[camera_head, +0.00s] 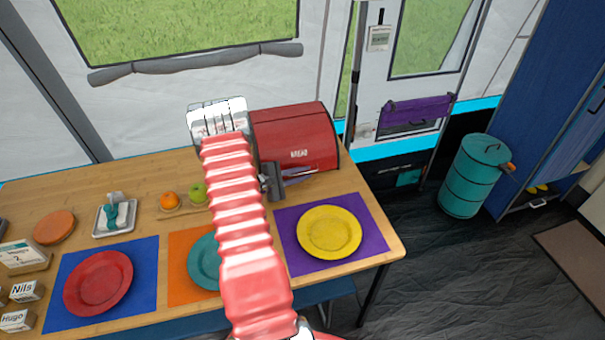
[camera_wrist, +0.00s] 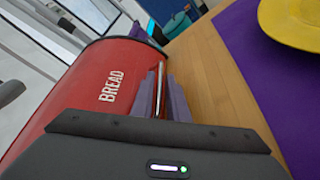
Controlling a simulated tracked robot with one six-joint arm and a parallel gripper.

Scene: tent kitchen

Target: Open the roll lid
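The red bread bin (camera_head: 292,138), marked BREAD, stands at the back right of the table. Its rounded red roll lid (camera_head: 305,150) is down over the front. In the wrist view the lid (camera_wrist: 85,85) fills the left, with a thin metal handle bar (camera_wrist: 159,88) at its lower edge. My gripper (camera_head: 298,174) is at the bin's lower front. In the wrist view its purplish-grey fingers (camera_wrist: 163,97) lie on both sides of the bar. I cannot tell whether they grip it. My arm hides part of the bin's left side.
A yellow plate (camera_head: 329,232) on a purple mat (camera_head: 291,250) lies in front of the bin. A white rack (camera_head: 218,115) stands left of it, with an orange (camera_head: 169,200) and a green apple (camera_head: 198,190) further left. A teal barrel (camera_head: 470,178) stands on the floor.

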